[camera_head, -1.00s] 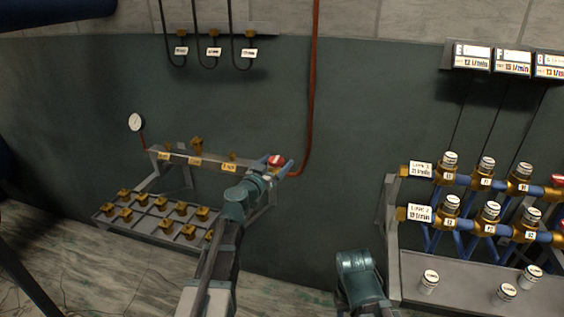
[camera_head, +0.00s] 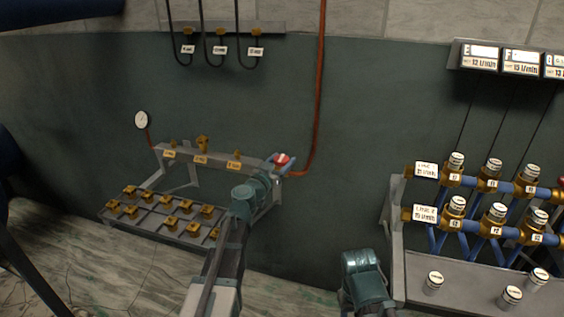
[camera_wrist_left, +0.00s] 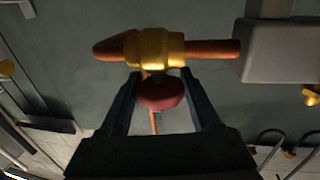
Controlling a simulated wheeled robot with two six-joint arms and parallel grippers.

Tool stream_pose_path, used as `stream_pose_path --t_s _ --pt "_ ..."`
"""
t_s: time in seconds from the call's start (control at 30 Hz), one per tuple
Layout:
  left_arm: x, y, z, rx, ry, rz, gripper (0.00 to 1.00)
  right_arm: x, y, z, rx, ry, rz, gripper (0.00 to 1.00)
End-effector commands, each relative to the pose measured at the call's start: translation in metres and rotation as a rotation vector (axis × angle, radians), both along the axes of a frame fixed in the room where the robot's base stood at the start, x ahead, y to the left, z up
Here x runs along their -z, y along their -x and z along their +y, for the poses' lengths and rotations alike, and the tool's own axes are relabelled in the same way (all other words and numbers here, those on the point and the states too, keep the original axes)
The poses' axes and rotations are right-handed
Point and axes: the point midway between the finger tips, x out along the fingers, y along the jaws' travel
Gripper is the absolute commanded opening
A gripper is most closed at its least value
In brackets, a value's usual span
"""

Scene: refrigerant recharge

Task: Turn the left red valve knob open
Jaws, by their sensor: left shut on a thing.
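The left red valve knob (camera_head: 281,158) is at the right end of the grey manifold rack on the left, where the red hose meets it. My left gripper (camera_head: 280,165) reaches it from the front. In the left wrist view the red knob (camera_wrist_left: 162,93) sits between the two dark fingers of my left gripper (camera_wrist_left: 162,97), which are shut on it. The brass valve body (camera_wrist_left: 157,48) is just beyond it, on a copper-coloured pipe. My right arm shows only as a teal link low in the head view; its fingers are not visible.
A pressure gauge (camera_head: 142,120) stands at the rack's left, above a tray (camera_head: 150,224) of brass fittings. The red hose (camera_head: 319,110) runs up the wall. A second rack (camera_head: 440,262) with blue pipes and white-capped valves stands at the right. Wall between the racks is clear.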

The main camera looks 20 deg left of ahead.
Motion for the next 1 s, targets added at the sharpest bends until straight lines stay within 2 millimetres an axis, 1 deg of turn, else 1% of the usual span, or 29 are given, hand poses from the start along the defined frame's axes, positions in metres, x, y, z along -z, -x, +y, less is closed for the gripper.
stream_pose_path --t_s 0.27,1.0 --pt "0.0001 0.0013 -0.0022 -0.153 0.0 0.0 0.08 0.0 0.0 0.0 0.0 0.0 0.0 0.5" --pt "0.0003 -0.0036 -0.0012 -0.849 0.0 0.0 0.08 0.0002 0.0 0.0 0.0 0.0 0.0 0.5"
